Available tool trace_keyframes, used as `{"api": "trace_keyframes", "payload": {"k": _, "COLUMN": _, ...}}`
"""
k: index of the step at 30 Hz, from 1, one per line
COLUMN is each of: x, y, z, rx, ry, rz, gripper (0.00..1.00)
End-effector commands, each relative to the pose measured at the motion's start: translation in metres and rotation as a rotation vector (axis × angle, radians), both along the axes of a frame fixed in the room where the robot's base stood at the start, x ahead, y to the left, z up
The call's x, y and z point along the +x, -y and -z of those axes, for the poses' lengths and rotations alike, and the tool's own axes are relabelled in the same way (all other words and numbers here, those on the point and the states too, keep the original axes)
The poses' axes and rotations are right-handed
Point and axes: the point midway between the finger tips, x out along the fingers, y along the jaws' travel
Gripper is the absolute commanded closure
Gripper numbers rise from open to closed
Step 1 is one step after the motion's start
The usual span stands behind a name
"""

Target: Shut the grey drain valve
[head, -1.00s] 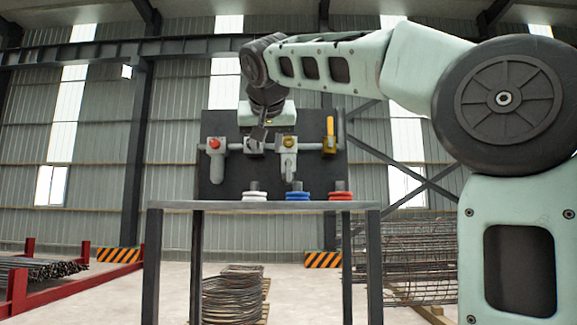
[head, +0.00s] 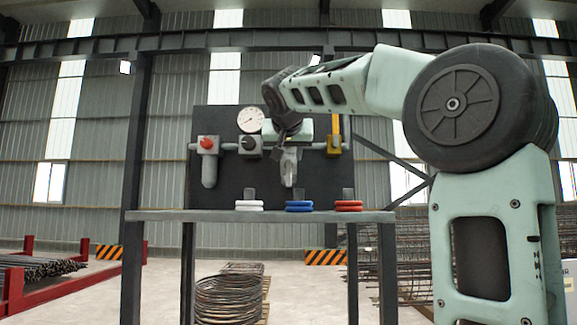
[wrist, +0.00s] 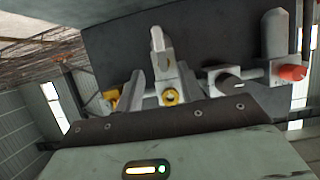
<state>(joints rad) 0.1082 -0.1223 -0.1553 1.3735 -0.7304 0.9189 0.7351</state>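The grey valve (head: 290,168) hangs on the dark panel between the dark round knob and the yellow lever. I take it for the drain valve. In the wrist view, which is turned nearly upside down, its pale grey part (wrist: 160,45) and yellow hub (wrist: 171,97) show. My gripper (head: 289,136) is in front of its upper part, hiding the hub in the head view. In the wrist view my gripper (wrist: 161,84) is open, one finger on each side of the valve. I cannot tell whether either finger touches it.
A red-knobbed unit (head: 208,145), a dark round knob (head: 249,144) and a yellow lever (head: 335,140) share the pipe. A gauge (head: 250,119) sits above the knob. White (head: 249,205), blue (head: 299,205) and red (head: 348,205) ringed pieces stand on the table (head: 230,215).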

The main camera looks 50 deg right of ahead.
Motion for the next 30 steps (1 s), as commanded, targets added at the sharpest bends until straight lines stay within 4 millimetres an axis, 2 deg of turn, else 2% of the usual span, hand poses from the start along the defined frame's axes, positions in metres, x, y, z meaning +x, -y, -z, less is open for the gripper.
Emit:
{"api": "trace_keyframes", "payload": {"k": 6, "x": 0.027, "y": 0.033, "z": 0.014, "rx": 0.001, "ry": -0.005, "rz": 0.003, "gripper": 0.62}}
{"api": "trace_keyframes", "payload": {"k": 12, "x": 0.046, "y": 0.054, "z": 0.027, "rx": 0.000, "ry": -0.003, "rz": 0.001, "gripper": 0.62}}
{"api": "trace_keyframes", "payload": {"k": 18, "x": 0.054, "y": 0.063, "z": 0.034, "rx": 0.001, "ry": -0.001, "rz": 0.000, "gripper": 0.62}}
{"api": "trace_keyframes", "payload": {"k": 26, "x": 0.054, "y": 0.064, "z": 0.035, "rx": 0.000, "ry": 0.000, "rz": -0.001, "gripper": 0.62}}
{"api": "trace_keyframes", "payload": {"k": 27, "x": 0.054, "y": 0.064, "z": 0.035, "rx": 0.000, "ry": 0.000, "rz": -0.001, "gripper": 0.65}}
{"api": "trace_keyframes", "payload": {"k": 30, "x": 0.054, "y": 0.063, "z": 0.035, "rx": 0.000, "ry": 0.000, "rz": -0.001, "gripper": 0.92}}
